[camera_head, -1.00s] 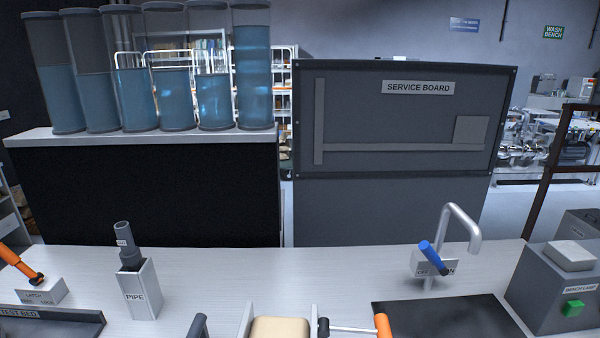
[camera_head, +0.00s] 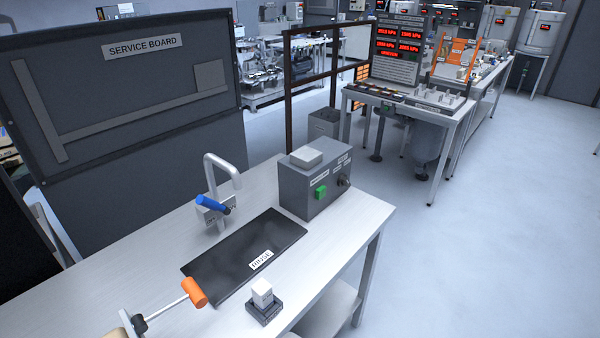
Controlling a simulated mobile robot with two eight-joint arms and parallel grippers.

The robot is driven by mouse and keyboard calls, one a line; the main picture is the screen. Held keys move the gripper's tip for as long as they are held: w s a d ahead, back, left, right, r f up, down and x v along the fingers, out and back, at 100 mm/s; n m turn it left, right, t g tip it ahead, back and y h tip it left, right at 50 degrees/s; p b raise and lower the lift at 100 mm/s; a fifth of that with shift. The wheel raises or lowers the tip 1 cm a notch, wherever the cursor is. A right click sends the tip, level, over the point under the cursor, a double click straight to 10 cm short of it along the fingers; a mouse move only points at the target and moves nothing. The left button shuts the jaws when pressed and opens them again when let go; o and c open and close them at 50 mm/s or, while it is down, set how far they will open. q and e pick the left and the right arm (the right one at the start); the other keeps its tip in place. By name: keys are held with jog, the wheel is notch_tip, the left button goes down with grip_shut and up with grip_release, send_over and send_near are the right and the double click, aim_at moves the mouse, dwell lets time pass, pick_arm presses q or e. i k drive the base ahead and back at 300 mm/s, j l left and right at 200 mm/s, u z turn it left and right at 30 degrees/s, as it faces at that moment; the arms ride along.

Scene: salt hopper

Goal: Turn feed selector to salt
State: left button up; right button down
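I cannot make out anything labelled as a feed selector or salt in this view. A dark grey box (camera_head: 312,188) on the bench carries a green button (camera_head: 320,192) and a dark round knob (camera_head: 343,182); its small labels are too small to read. A far bench (camera_head: 420,105) holds a panel with red number displays (camera_head: 398,45) and small fittings, also too small to read. Neither of my grippers is in view.
The near bench (camera_head: 345,240) holds a tap (camera_head: 222,170) with a blue lever (camera_head: 212,204), a black rinse mat (camera_head: 235,265), an orange-ended handle (camera_head: 194,292) and a white block (camera_head: 262,293). A service board (camera_head: 120,80) stands behind. The floor (camera_head: 490,230) at right is clear.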

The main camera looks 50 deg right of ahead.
aim_at(342, 180)
jog(key=z, duration=1.75)
